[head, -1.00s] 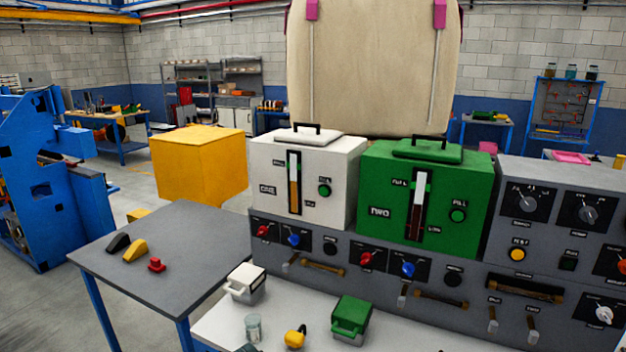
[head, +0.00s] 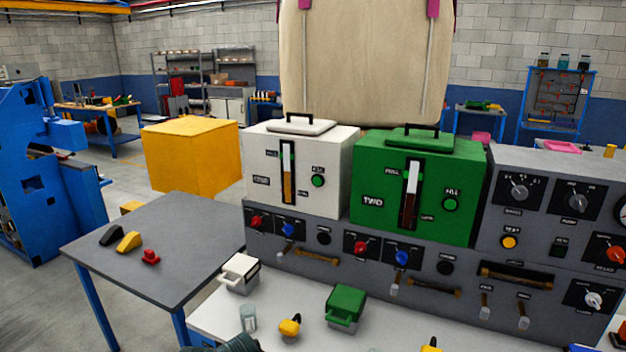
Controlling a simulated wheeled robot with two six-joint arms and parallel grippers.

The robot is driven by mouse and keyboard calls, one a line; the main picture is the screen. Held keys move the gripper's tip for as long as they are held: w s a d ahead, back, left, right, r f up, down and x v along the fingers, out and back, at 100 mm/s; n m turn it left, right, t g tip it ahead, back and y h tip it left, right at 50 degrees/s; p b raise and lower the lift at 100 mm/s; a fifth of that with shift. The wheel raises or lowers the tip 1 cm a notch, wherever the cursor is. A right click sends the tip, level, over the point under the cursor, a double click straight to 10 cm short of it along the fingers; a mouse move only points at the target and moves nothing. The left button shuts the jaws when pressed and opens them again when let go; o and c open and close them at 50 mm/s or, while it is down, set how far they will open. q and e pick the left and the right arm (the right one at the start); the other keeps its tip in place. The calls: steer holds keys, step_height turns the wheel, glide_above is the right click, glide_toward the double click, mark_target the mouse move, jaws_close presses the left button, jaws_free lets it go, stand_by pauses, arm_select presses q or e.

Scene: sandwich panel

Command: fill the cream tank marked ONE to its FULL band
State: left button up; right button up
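The cream tank (head: 329,181) stands on the grey console, with a black-handled lid on top. Its label is too blurred to read now; it read ONE earlier. Its upright gauge (head: 288,172) shows amber in roughly the lower half and white above, below the upper mark. A green button (head: 318,181) is on its front. A red knob (head: 257,221) and a blue knob (head: 289,230) sit on the console below it. A small cream container with a handle (head: 239,273) stands on the white bench. Neither gripper can be made out in the head view.
The green tank TWO (head: 465,180) stands right of the cream tank. A green container (head: 346,308), a clear jar (head: 248,318) and a yellow item (head: 290,326) are on the white bench (head: 210,310). A dark ribbed object (head: 235,343) is cut off below. A grey table (head: 185,225) is left.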

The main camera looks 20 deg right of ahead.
steer(key=shift+c, duration=0.3)
jaws_close()
stand_by(1.3)
